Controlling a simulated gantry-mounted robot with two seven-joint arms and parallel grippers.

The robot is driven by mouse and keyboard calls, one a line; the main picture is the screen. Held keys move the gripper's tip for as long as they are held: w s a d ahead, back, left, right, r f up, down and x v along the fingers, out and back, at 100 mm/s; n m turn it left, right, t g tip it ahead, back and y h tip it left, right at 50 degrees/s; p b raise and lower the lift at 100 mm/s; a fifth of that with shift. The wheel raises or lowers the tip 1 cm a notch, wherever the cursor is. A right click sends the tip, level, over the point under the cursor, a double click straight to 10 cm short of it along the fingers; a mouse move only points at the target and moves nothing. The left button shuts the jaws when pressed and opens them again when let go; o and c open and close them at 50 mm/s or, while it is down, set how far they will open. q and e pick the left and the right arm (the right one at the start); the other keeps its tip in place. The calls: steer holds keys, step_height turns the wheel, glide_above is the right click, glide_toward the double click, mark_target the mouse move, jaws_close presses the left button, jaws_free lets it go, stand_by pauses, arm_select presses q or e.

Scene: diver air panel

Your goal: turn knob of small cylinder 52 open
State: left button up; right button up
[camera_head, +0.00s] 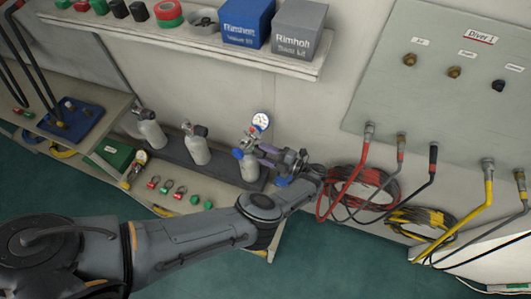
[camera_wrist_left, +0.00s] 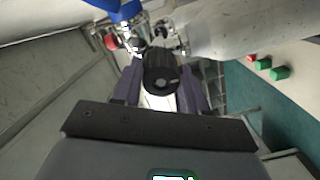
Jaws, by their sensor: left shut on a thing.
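Three small grey-white cylinders stand in a dark rack (camera_head: 170,150) under the shelf: a left one (camera_head: 151,134), a middle one (camera_head: 196,150) and a right one (camera_head: 250,171). I cannot read a number on any of them. The right one carries a regulator with a white round gauge (camera_head: 261,121) and a blue part (camera_head: 238,153). My left gripper (camera_head: 262,152) reaches its valve from the right. In the left wrist view, its fingers are shut on a round black knob (camera_wrist_left: 161,76), one on each side. The cylinder body (camera_wrist_left: 245,30) lies at upper right there. My right gripper is out of view.
A shelf (camera_head: 180,37) with a blue box (camera_head: 247,22) and a grey box (camera_head: 298,27) overhangs the rack. Red hose (camera_head: 344,186) and yellow hose (camera_head: 484,210) hang from the panel at right. Small red and green fittings (camera_head: 180,192) lie in front of the rack.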

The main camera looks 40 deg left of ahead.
arm_select(q)
steer(key=shift+n, duration=0.4)
steer(key=o, duration=1.1)
steer(key=shift+w+d+f+b, duration=0.15)
steer(key=shift+d+b, duration=0.15)
steer(key=shift+d, duration=0.3)
steer(key=b+v, duration=0.2)
steer(key=v, duration=0.2)
steer(key=b+v, duration=0.3)
steer(key=v, duration=0.2)
steer(key=shift+d+r, duration=0.2)
steer(key=shift+d, duration=0.05)
